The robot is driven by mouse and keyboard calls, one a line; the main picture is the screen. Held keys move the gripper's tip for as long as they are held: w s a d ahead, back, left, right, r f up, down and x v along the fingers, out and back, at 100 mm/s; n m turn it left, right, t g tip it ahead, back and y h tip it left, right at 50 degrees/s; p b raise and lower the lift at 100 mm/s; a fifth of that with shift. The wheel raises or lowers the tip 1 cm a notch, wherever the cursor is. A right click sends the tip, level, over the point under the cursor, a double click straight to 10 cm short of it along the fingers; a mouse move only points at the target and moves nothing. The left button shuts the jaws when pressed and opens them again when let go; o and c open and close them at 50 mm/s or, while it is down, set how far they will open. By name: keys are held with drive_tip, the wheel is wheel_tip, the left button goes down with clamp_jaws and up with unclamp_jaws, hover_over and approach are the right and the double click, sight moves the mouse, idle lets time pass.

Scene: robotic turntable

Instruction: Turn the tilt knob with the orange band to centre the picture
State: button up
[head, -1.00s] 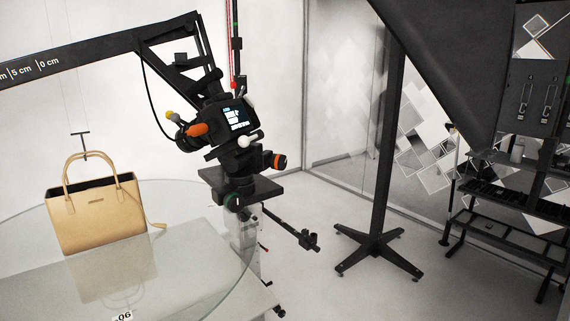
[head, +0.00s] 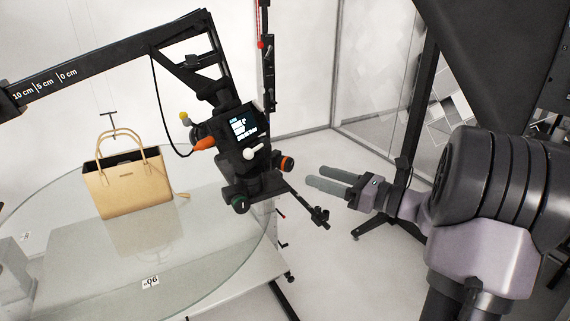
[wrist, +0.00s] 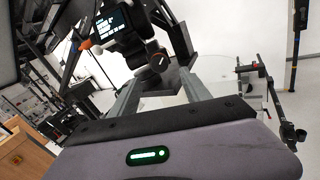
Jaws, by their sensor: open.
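The tilt knob with the orange band (head: 287,163) sticks out on the right side of the black camera head, below the camera's lit screen (head: 243,126). My gripper (head: 314,177) is open and empty. Its grey fingers point left at the knob, with a small gap between tips and knob in the head view. In the wrist view a round dark knob end with a pale mark (wrist: 158,61) lies beyond and between the spread fingers (wrist: 160,84); its orange band cannot be made out there. The screen's picture is too small to read.
A green-banded knob (head: 238,201), a white handle (head: 253,152) and an orange handle (head: 204,143) sit close by on the head. A thin black rod (head: 308,207) juts out below. A tan handbag (head: 130,185) stands on the glass turntable (head: 223,262).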

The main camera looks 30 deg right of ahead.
sight(291, 167)
drive_tip(key=x, duration=0.9)
drive_tip(key=shift+w+a, duration=0.25)
drive_tip(key=shift+c, duration=0.2)
clamp_jaws()
drive_tip(key=shift+f+b, duration=0.1)
drive_tip(key=shift+b, duration=0.2)
